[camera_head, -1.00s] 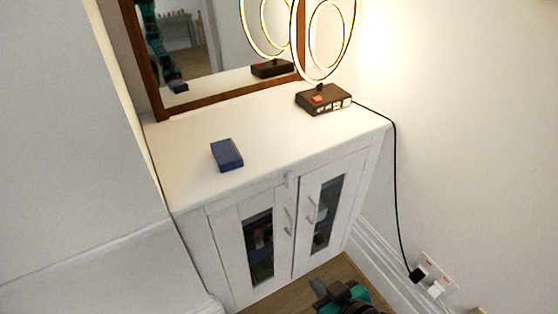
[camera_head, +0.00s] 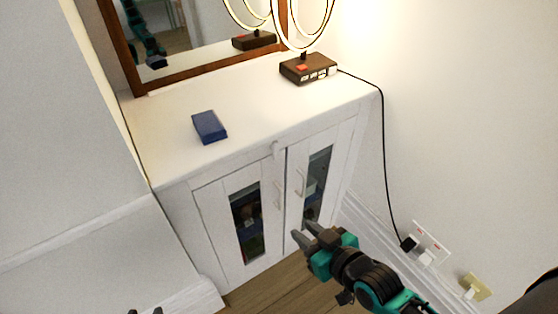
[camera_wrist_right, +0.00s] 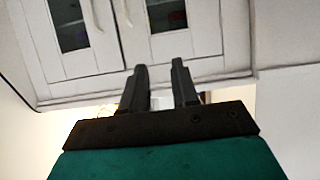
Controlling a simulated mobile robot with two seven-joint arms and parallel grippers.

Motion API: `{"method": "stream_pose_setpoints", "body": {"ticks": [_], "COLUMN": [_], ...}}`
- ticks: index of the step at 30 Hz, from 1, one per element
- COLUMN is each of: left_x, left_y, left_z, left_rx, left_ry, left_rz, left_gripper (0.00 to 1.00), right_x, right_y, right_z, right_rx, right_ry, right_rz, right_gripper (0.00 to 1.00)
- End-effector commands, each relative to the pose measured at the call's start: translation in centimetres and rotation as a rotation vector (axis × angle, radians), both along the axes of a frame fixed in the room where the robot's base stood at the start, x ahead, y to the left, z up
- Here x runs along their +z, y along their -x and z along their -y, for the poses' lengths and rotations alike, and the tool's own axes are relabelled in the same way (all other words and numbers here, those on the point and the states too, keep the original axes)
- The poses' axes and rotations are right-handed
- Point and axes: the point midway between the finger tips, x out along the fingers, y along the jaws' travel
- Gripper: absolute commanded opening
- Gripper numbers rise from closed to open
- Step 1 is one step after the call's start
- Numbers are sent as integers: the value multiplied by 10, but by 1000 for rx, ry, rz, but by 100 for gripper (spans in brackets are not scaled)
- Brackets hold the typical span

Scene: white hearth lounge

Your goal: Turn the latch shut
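The latch (camera_head: 276,149) is a small white piece at the top front edge of the white cabinet, above the seam between its two glass-paned doors. It is too small to read its exact angle. Both doors look closed. My right gripper (camera_head: 303,232) is in front of the lower right door, well below the latch. Its two fingers are apart and empty, as the right wrist view (camera_wrist_right: 158,85) also shows. The latch is out of the right wrist view. Two dark tips of my left gripper (camera_head: 145,311) just show at the bottom edge, apart, far from the cabinet top.
A blue box (camera_head: 209,127) and a lamp with a dark base (camera_head: 308,68) stand on the cabinet top (camera_head: 165,150), before a framed mirror (camera_head: 165,45). The lamp's black cord (camera_head: 383,150) runs down to a wall socket (camera_head: 430,240). White door handles (camera_head: 299,183) stick out below the latch.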

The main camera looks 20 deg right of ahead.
Motion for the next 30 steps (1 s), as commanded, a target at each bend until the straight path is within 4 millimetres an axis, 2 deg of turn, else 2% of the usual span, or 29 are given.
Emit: {"method": "stream_pose_setpoints", "body": {"ticks": [1,4,8,15,20,30], "left_x": [-29,-46,-59,-61,-59,-71], "left_y": [-1,-6,-12,-17,-18,-16], "left_z": [4,12,19,24,24,23], "left_rx": [-6,-16,-27,-41,-43,-42], "left_ry": [6,23,38,43,42,40], "left_rz": [-3,2,11,19,26,21], "left_gripper": [43,43,43,43,43,43], "right_x": [-13,-5,12,33,35,34], "right_y": [-18,-48,-75,-95,-109,-169], "right_z": [7,19,35,48,46,32], "right_rx": [6,10,2,-14,-17,-17], "right_ry": [-11,-43,-75,-102,-106,-108], "right_rz": [66,189,320,423,427,425], "right_gripper": [34,43,43,43,43,43]}}
